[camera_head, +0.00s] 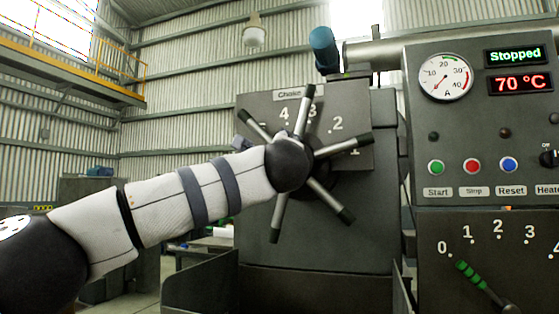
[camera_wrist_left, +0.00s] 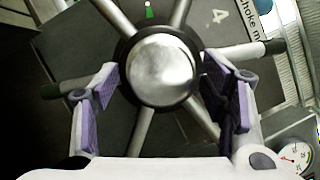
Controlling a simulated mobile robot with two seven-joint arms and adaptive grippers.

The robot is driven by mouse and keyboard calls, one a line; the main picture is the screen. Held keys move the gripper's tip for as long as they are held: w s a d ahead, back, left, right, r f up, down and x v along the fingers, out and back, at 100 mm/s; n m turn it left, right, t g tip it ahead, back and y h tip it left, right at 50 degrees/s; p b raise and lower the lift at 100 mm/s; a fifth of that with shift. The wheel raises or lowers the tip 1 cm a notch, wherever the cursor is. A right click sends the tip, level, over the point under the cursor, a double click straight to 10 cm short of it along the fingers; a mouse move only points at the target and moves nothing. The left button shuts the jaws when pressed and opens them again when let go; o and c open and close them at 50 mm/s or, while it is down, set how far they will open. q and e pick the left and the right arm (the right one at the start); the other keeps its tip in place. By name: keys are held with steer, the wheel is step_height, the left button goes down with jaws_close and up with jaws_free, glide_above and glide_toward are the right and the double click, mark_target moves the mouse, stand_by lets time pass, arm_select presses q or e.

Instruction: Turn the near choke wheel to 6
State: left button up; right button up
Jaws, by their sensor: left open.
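The choke wheel (camera_head: 320,190) has several grey spokes with dark tips and stands upright on a dark machine face under a "Choke" label (camera_head: 290,95). The numbers 4, 3, 2 and 1 show around it; my arm hides the hub and part of the scale. In the left wrist view the round silver hub (camera_wrist_left: 162,70) is in the middle, with a 4 and a small green mark (camera_wrist_left: 150,11) near it. My left gripper (camera_wrist_left: 165,108) is open, with purple-padded fingers on either side of the hub, among the spokes. Finger contact with the spokes is unclear. My right gripper is not in view.
At right, a control panel (camera_head: 420,110) reads "Stopped" and "70 °C", with a round gauge (camera_head: 445,77) and coloured buttons. Below it is a green-handled lever (camera_head: 474,277) on a numbered scale. A blue-ended pipe (camera_head: 324,50) is above the wheel.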

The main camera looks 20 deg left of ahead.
arm_select(q)
steer(key=v, duration=0.9)
steer(key=shift+s, duration=0.35)
steer(key=shift+d, duration=0.1)
